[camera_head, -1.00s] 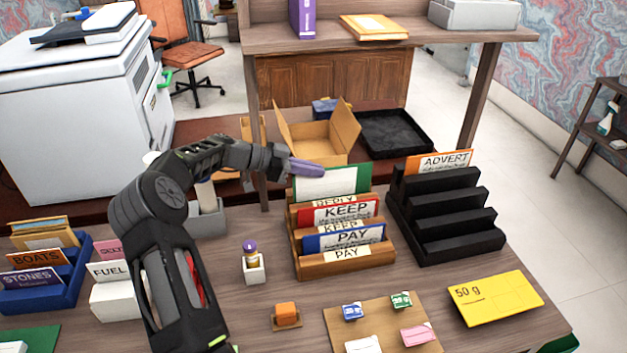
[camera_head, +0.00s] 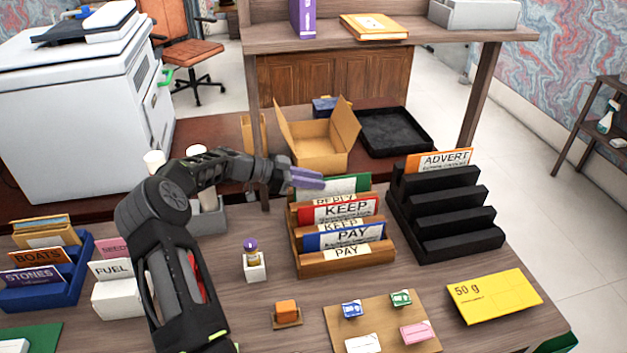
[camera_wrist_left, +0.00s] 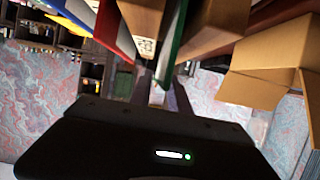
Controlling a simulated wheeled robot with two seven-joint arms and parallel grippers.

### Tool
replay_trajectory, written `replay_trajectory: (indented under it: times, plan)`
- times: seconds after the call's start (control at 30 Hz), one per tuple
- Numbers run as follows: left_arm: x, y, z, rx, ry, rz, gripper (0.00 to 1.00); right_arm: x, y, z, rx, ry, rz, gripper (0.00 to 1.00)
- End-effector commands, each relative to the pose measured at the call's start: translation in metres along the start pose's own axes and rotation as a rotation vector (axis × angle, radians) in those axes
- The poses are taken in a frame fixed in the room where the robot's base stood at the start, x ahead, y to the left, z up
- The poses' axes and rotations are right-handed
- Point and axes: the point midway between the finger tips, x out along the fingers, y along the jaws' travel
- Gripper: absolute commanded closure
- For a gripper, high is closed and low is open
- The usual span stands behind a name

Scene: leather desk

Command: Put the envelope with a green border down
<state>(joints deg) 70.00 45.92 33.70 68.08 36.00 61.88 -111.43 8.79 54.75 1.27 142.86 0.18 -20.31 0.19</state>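The envelope with a green border (camera_head: 346,184) stands in the rear slot of the wooden stepped rack (camera_head: 345,268), behind the REPLY label. Its lower part is hidden by the rack. My left gripper (camera_head: 308,179) is at the envelope's upper left edge; its two purple-grey fingers show apart. In the left wrist view the fingers (camera_wrist_left: 163,88) are spread, with the green edge (camera_wrist_left: 172,45) between them. Whether either finger touches it I cannot tell. My right gripper is not in view.
The rack also holds a red-edged KEEP envelope (camera_head: 338,211) and a blue-edged PAY envelope (camera_head: 344,237). A black stepped rack (camera_head: 458,244) with an orange-edged ADVERT envelope (camera_head: 440,162) stands right. An open cardboard box (camera_head: 318,158) stands behind. A yellow envelope (camera_head: 494,296) lies front right.

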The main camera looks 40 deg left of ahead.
Motion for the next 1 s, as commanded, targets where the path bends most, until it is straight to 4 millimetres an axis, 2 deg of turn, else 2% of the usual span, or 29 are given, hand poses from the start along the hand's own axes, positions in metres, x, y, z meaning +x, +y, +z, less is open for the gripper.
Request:
replay_trajectory:
  times: [0.43, 0.47, 0.67, 1.0]
  plan:
    - [-0.002, 0.0, -0.005, 0.0, 0.0, 0.0, 0.73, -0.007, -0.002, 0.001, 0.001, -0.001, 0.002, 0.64]
    - [-0.005, -0.001, -0.001, 0.0, -0.001, -0.002, 0.73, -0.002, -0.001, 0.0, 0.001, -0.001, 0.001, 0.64]
    - [-0.037, -0.001, 0.002, 0.001, -0.002, -0.004, 0.73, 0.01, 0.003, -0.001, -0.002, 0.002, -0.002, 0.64]
    - [-0.105, -0.001, 0.0, 0.001, -0.001, -0.004, 0.73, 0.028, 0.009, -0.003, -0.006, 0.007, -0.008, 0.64]
